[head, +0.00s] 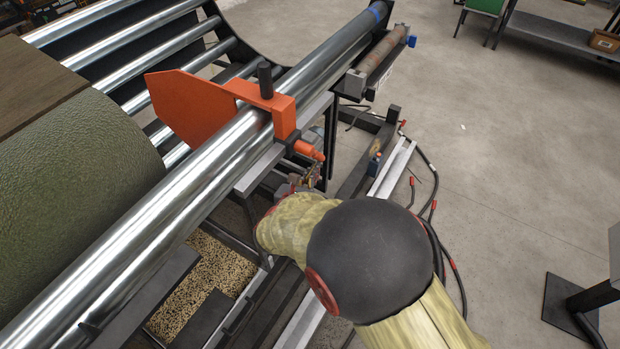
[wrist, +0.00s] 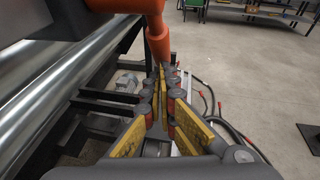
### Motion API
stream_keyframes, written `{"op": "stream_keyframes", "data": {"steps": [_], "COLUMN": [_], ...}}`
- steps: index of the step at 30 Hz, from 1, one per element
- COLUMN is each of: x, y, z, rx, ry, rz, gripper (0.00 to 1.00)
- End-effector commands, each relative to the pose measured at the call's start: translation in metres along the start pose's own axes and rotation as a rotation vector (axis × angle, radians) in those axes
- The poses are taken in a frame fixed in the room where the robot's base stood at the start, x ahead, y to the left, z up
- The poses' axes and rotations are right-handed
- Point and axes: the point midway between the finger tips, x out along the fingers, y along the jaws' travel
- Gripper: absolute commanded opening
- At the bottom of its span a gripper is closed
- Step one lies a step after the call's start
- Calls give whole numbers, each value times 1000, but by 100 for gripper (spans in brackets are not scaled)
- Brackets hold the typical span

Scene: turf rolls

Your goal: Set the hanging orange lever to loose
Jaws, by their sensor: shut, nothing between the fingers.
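The orange lever (head: 309,151) sticks out from the lower outer side of an orange clamp block (head: 284,112) on the long steel bar (head: 215,165). In the wrist view the lever (wrist: 157,42) hangs down from the block, its lower end just beyond my fingertips. My gripper (wrist: 168,74) is shut and empty, its yellow-padded fingers meeting at the tips. In the head view my gripper (head: 312,176) is just below the lever, partly hidden by my wrist. I cannot tell whether the fingertips touch the lever.
An orange plate (head: 190,108) and a black knob (head: 265,78) belong to the clamp. A green turf roll (head: 75,190) lies at the left beside steel rollers (head: 110,47). Dark frame beams and cables (head: 430,200) lie below. Open concrete floor (head: 500,150) is at the right.

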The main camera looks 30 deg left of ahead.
Motion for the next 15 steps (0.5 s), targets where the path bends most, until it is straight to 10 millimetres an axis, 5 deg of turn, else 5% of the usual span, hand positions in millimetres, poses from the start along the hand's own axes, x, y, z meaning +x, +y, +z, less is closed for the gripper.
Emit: {"op": "stream_keyframes", "data": {"steps": [15], "x": [34], "y": [-9], "z": [25], "rx": [1], "ry": [1], "rz": [0], "gripper": [0]}}
